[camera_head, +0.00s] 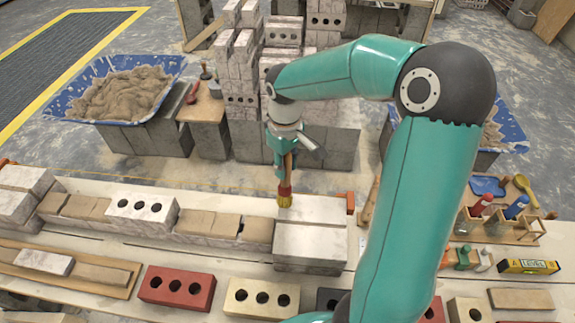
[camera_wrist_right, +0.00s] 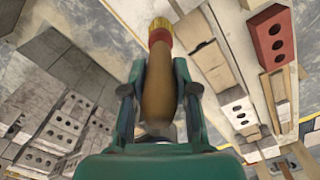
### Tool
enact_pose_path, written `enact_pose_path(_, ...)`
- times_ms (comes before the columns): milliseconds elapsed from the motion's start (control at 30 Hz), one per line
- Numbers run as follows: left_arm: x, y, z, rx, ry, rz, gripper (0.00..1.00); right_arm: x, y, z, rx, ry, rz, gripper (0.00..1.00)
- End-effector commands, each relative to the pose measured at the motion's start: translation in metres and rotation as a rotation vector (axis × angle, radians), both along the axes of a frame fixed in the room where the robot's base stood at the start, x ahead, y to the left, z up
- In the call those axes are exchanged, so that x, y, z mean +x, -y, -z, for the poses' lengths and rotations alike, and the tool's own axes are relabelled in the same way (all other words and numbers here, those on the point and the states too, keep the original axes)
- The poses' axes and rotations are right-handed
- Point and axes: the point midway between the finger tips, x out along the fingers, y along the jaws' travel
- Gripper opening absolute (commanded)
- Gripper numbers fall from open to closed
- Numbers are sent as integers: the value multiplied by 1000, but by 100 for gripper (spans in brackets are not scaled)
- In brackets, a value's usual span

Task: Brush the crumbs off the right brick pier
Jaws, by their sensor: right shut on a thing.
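My right gripper (camera_head: 283,157) is shut on the wooden handle of a brush (camera_head: 285,190) with a red collar and yellow bristles. The brush hangs bristles down at the top left edge of the right brick pier (camera_head: 310,242), a stack of whitish bricks. I cannot tell whether the bristles touch it. In the right wrist view the brush handle (camera_wrist_right: 156,95) lies between the two fingers of the right gripper (camera_wrist_right: 158,90). No crumbs can be made out on the pier at this size. My left gripper is not in view.
A brick row (camera_head: 142,208) runs left from the pier. Red (camera_head: 177,288) and cream (camera_head: 262,298) holed bricks lie in front. A tool tray (camera_head: 500,225) and a yellow level (camera_head: 528,267) are at the right. A blue mortar tub (camera_head: 165,68) stands at the back left.

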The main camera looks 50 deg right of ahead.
Motion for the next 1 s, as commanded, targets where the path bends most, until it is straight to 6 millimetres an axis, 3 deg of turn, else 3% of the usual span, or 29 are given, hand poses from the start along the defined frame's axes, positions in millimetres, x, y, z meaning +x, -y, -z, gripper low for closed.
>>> enact_pose_path(33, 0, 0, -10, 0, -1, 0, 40, 0, 1, -11, 0, 1, 2, 0)
enact_pose_path(400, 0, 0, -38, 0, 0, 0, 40, 0, 1, -46, 0, 1, 3, 0)
enact_pose_path(767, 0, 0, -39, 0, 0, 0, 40, 2, 0, -48, 0, 0, -2, 0)
enact_pose_path(800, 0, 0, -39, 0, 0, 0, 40, 2, -1, -48, 0, 0, -3, 27)
enact_pose_path(967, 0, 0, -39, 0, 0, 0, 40, 3, -1, -48, 0, 0, -4, 0)
enact_pose_path(1000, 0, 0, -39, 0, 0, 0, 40, 3, -1, -48, 0, 0, -4, 0)
